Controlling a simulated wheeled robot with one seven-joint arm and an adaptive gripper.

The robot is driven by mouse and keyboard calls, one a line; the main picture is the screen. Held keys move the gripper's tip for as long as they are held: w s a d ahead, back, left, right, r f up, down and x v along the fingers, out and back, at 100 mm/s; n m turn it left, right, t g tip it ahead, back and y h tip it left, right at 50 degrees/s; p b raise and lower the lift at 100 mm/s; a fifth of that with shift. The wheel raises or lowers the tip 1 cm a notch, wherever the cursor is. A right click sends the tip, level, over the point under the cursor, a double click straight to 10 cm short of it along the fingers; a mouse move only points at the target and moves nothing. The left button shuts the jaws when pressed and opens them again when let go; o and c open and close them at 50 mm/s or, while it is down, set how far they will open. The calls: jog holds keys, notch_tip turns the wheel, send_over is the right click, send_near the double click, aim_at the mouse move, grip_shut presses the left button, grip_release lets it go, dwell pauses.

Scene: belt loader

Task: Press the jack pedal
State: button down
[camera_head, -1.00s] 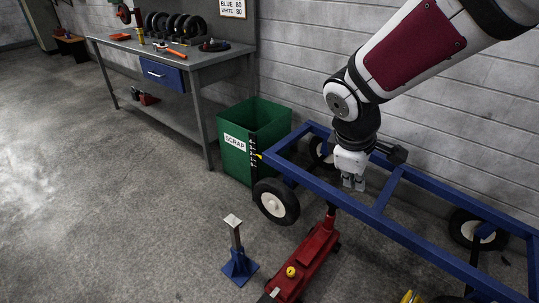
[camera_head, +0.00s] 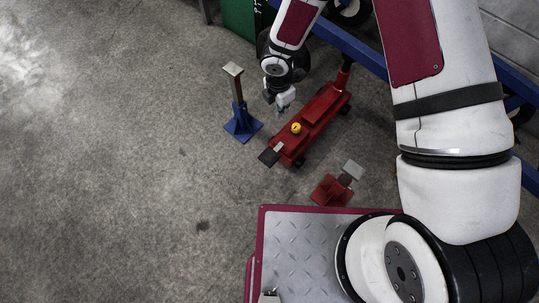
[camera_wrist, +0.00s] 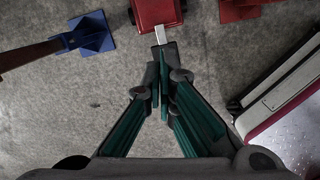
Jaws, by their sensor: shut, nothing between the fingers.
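The red floor jack (camera_head: 322,108) lies on the concrete floor, with a yellow knob (camera_head: 296,128) on top. Its dark flat pedal (camera_head: 268,157) sticks out at its near-left end beside a pale strip. My gripper (camera_head: 281,108) points down and shows beside the jack's left side, up from the pedal in the picture; its height is hard to tell. In the wrist view the shut, empty fingers (camera_wrist: 159,75) reach toward the pale strip (camera_wrist: 160,35) at the end of the jack (camera_wrist: 158,12). They partly hide the dark pedal there, and contact cannot be told.
A blue jack stand (camera_head: 240,118) stands left of the jack, and a red jack stand (camera_head: 332,190) is below it. The blue cart frame (camera_head: 345,42) runs behind, with a green bin (camera_head: 238,15) at the top. My base platform is at the bottom. Floor at left is clear.

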aim_at(269, 156)
jog(key=s+a+f+n+g+b, duration=0.1)
jog(key=s+a+f+n+b, duration=0.1)
jog(key=f, duration=0.9)
jog(key=shift+s+a+n+y, duration=0.4)
jog(key=shift+s+a, duration=0.35)
jog(key=shift+s, duration=0.25)
notch_tip(269, 156, down, 14)
jog(key=b, duration=0.6)
jog(key=shift+w, duration=0.1)
